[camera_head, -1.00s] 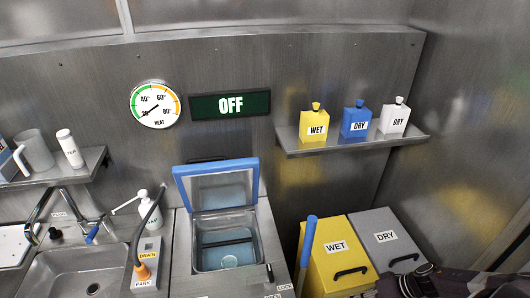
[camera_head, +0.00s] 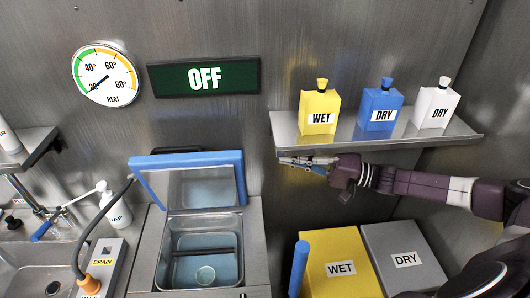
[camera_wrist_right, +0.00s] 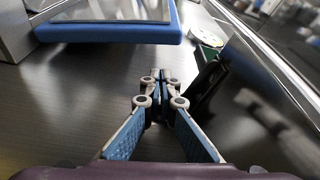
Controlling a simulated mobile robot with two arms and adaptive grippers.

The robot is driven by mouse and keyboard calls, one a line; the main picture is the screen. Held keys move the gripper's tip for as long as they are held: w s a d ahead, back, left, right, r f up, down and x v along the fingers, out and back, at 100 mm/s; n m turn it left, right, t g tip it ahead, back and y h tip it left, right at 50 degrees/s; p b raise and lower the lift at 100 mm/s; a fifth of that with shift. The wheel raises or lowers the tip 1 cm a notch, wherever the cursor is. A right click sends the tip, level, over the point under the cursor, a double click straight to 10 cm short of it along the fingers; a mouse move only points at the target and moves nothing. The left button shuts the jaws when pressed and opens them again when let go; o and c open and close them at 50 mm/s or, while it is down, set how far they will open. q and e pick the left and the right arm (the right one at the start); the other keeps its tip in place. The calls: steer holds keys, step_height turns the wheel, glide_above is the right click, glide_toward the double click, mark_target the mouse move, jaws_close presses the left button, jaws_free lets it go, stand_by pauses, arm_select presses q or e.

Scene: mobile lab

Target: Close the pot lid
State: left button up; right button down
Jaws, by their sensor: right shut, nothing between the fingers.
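The pot lid (camera_head: 190,184), a blue-rimmed frame with a clear or shiny middle, stands raised and tilted back at the rear of the pot (camera_head: 203,262), a square metal basin set in the counter. The pot's inside is open to view. My right gripper (camera_head: 283,160) is to the right of the lid, apart from it, under the bottle shelf. Its fingers are shut and empty. In the right wrist view the shut fingers (camera_wrist_right: 160,78) point along the metal wall, and the lid's blue rim (camera_wrist_right: 110,33) is ahead to the upper left. My left gripper is not in view.
A shelf (camera_head: 380,145) with yellow, blue and white bottles is just above my right arm. Yellow WET (camera_head: 340,245) and grey DRY (camera_head: 405,245) boxes stand below it, with a blue upright handle (camera_head: 299,268) beside them. A sink and hose are at left.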

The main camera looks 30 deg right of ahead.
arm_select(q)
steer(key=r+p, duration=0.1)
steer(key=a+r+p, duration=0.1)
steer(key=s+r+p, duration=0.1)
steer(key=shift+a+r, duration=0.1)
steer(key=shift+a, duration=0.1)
arm_select(e)
steer(key=s+a+x, duration=0.1)
steer(key=x, duration=0.9)
steer(key=shift+r, duration=0.35)
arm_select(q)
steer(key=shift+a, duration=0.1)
